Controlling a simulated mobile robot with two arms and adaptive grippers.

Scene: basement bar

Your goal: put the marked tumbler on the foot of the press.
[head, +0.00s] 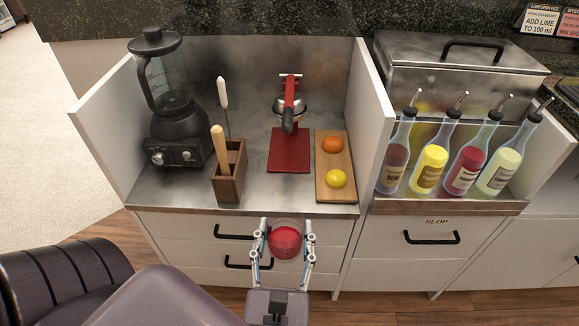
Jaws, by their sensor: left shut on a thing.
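The citrus press (290,88), with a red lever arm and a metal bowl, stands at the back of the steel counter. Its foot (289,155) is a flat red plate, and nothing stands on the bare front part of it. My left gripper (285,238) is shut on a clear tumbler (286,242) that shows red inside or through it. The gripper holds the tumbler in front of the counter's front edge, over the drawer fronts. I cannot make out a mark on the tumbler. My right gripper is not in view.
A wooden board (336,192) with an orange (332,144) and a lemon (336,179) lies right of the foot. A wooden tool holder (229,172) stands left of it, then a black blender (172,110). White side panels bound the counter. Several bottles stand in a steel rack at right.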

